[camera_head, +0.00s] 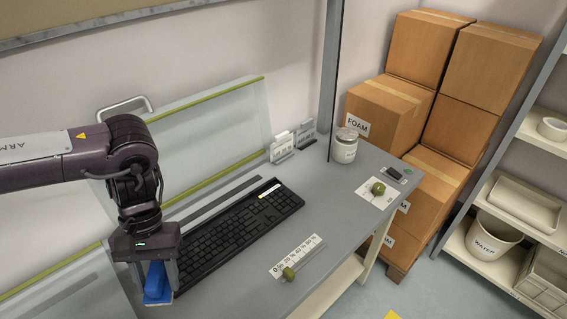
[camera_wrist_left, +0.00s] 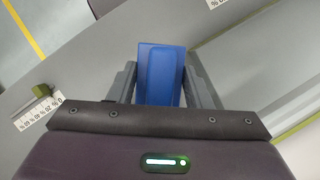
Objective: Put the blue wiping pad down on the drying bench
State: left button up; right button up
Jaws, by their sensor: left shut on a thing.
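My left gripper (camera_head: 158,285) is shut on the blue wiping pad (camera_head: 155,280) at the left end of the black keyboard (camera_head: 240,228). In the left wrist view the pad (camera_wrist_left: 160,75) sits between the two grey fingers of the gripper (camera_wrist_left: 160,85). In the head view the arm and gripper body hide part of the pad, and I cannot tell whether it touches the surface below. The grey bench (camera_head: 335,200) carries the keyboard. I cannot tell whether it is the drying bench. My right gripper is not in view.
A scale strip with a green knob (camera_head: 288,272) lies in front of the keyboard. A lidded jar (camera_head: 344,146) and a white card with a green knob (camera_head: 378,188) stand to the right. Clear panels with green edges (camera_head: 215,120) line the back. Cardboard boxes (camera_head: 420,50) stand beyond the bench.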

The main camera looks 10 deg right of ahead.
aim_at(337, 180)
jog(key=i+l+z, duration=0.15)
jog(key=z, duration=0.2)
jog(key=i+l+z, duration=0.2)
jog(key=z, duration=0.15)
jog(key=i+l+z, duration=0.35)
jog(key=i+l, duration=0.1)
jog(key=i, duration=0.25)
